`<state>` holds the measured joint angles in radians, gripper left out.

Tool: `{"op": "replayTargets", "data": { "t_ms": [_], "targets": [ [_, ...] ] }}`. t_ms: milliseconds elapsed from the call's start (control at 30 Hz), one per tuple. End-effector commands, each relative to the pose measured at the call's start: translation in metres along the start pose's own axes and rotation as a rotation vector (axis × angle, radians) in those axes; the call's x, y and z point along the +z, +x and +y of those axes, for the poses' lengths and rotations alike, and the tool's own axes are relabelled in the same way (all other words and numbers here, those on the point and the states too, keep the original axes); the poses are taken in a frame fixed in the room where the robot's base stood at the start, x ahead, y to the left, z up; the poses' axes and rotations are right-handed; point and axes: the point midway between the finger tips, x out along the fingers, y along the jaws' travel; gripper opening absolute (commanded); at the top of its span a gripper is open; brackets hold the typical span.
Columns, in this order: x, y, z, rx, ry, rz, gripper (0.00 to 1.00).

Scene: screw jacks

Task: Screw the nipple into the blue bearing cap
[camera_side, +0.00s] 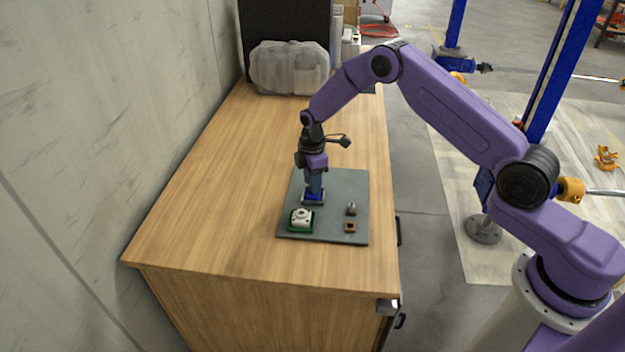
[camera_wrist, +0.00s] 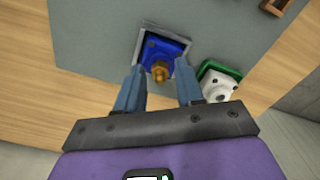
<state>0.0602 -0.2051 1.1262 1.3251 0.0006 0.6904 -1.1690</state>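The blue bearing cap (camera_side: 313,198) sits on a grey square base on the dark mat, directly below my gripper. In the wrist view the blue cap (camera_wrist: 165,52) shows just beyond my fingertips. The brass nipple (camera_wrist: 160,72) stands at the near part of the cap; how deep it sits in the cap cannot be told. My gripper (camera_wrist: 159,78) points down with its two blue-grey fingers spread wide, one on each side of the nipple, with visible gaps. It also shows in the side view (camera_side: 314,187), where it hides the nipple.
A white part on a green base (camera_side: 301,219) stands close in front of the blue cap. A small grey-brown pointed part (camera_side: 351,208) and a brown square part (camera_side: 350,227) stand at the mat's right. The mat (camera_side: 345,181) is clear behind them. A translucent case (camera_side: 290,68) lies at the table's back.

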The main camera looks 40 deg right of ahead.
Motion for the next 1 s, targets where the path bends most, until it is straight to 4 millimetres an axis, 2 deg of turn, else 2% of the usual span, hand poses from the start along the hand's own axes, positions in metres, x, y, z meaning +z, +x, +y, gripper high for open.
{"op": "replayTargets", "data": {
  "t_ms": [33,133,167,333,433,1000],
  "targets": [
    [0.0000,0.0000,0.0000,0.000,0.001,0.000,0.37],
    [0.0000,0.0000,0.0000,0.000,0.002,0.000,0.05],
    [0.0000,0.0000,0.0000,0.000,0.002,0.000,0.00],
    [-0.0001,0.0000,0.0001,0.000,0.015,0.000,0.00],
    [-0.0002,0.0001,0.0001,0.000,0.086,0.000,0.00],
    [0.0000,0.0009,0.0001,0.001,0.753,0.001,0.00]
  ]
}}
